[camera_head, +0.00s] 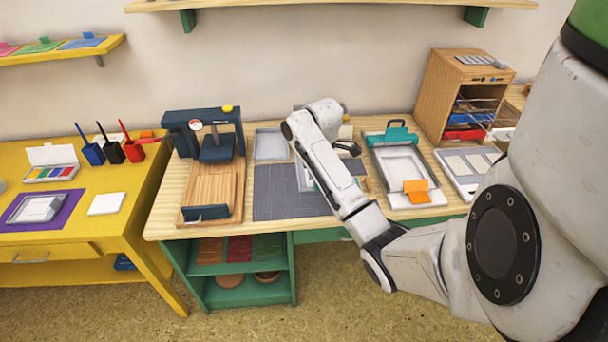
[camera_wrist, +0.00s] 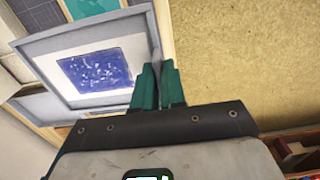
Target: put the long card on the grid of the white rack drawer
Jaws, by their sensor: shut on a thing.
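My gripper shows in the wrist view with its teal fingers (camera_wrist: 158,88) close together, shut on a thin grey strip (camera_wrist: 155,42) seen nearly edge-on. I cannot tell whether this strip is the long card or part of the pale frame (camera_wrist: 52,55) beside it. The frame surrounds a white sheet with a blue speckled patch (camera_wrist: 95,71). In the head view my arm hides the fingers and what they hold. The white rack drawer (camera_head: 501,134) seems to be the pale wire drawer low in the wooden cabinet (camera_head: 441,90), at the right; its grid is hardly visible.
A dark press (camera_head: 217,146) stands at the left of the wooden table. A grey mat (camera_head: 279,203) lies before my arm.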

